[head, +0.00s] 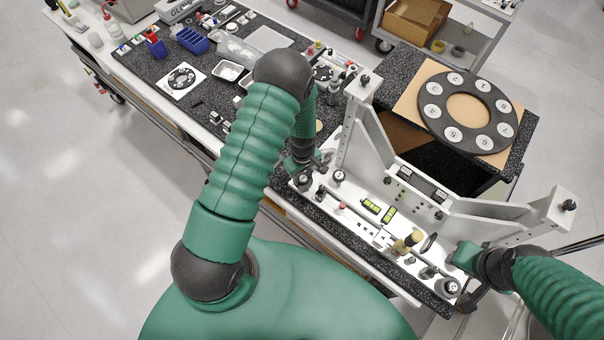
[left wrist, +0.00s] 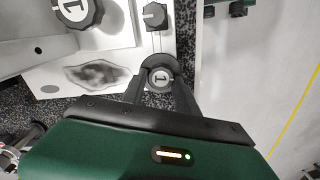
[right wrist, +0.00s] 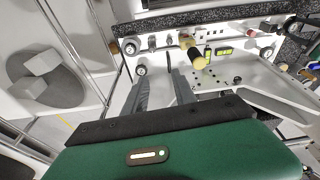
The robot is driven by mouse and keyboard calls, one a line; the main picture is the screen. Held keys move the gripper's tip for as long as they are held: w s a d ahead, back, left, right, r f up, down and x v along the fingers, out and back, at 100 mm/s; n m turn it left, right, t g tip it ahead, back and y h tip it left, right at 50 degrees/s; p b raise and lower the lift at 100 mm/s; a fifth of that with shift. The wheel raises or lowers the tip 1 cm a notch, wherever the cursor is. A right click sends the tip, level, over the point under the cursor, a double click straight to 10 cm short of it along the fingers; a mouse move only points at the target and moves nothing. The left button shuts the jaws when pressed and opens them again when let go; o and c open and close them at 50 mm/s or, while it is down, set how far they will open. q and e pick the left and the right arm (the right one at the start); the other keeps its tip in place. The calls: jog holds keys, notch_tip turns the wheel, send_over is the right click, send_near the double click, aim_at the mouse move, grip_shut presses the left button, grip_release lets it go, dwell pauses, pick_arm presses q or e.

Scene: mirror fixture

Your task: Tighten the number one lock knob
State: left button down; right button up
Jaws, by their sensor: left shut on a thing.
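The number one lock knob (left wrist: 160,78), black with a white face marked 1, sits between the curved fingertips of my left gripper (left wrist: 160,66), which is shut on it. In the head view, my left gripper (head: 305,162) reaches down to this knob (head: 305,178) at the fixture's left front corner. A larger knob marked 1 (left wrist: 76,12) is beside it in the left wrist view. My right gripper (right wrist: 161,76) has its fingers apart with nothing between them, at the fixture's right end. It shows partly in the head view (head: 468,258).
The white mirror fixture (head: 355,140) has raised side brackets. A black numbered ring (head: 430,118) lies on the block behind. Trays and small parts cover the dark mat (head: 143,72) at back left.

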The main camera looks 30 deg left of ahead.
pick_arm(q)
jog(key=shift+s+d+f, duration=0.1)
jog(key=shift+s+d, duration=0.05)
jog(key=shift+d, duration=0.05)
jog(key=c, duration=1.1)
grip_release()
jog(key=shift+o, duration=0.8)
jog(key=shift+d, duration=0.1)
pick_arm(e)
jog(key=shift+w+d+f, duration=0.1)
jog(key=shift+d, duration=0.15)
